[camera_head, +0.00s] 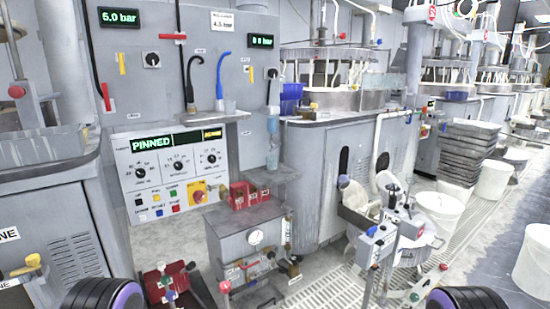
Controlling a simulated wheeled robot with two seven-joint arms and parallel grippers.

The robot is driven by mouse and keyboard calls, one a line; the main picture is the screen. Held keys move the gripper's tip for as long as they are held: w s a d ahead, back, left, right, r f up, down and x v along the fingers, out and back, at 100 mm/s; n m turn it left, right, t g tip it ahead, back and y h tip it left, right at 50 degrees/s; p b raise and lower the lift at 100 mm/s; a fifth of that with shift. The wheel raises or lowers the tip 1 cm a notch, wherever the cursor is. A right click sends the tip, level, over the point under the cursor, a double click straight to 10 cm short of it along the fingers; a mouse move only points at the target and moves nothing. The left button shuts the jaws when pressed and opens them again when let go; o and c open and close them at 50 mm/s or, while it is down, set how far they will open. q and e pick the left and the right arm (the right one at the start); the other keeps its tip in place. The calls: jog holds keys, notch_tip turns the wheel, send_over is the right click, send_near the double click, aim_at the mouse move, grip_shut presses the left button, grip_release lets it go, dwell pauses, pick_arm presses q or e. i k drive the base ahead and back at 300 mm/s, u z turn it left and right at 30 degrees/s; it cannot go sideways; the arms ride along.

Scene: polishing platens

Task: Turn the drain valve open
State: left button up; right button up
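I cannot tell for sure which fitting is the drain valve. Candidates are small coloured handles in the head view: a red knob (225,287) low on the front of the grey gauge cabinet (222,243), a green handle (415,296) by the wheeled cart at lower right, and a yellow handle (33,260) at the left edge. No gripper touches any of them in view. Only dark, purple-ringed parts of my arms show at the bottom edge, left and right. Both my grippers are out of frame, so their state is hidden.
A control panel (170,171) reading PINNED faces me on the left. Red boxes (240,195) sit on the gauge cabinet. A wheeled cart (405,245) stands right of centre, near a white bucket (440,212) and stacked grey trays (470,150).

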aim_at(277, 146)
jog(key=u, duration=0.65)
jog(key=i, duration=1.2)
jog(key=z, duration=0.35)
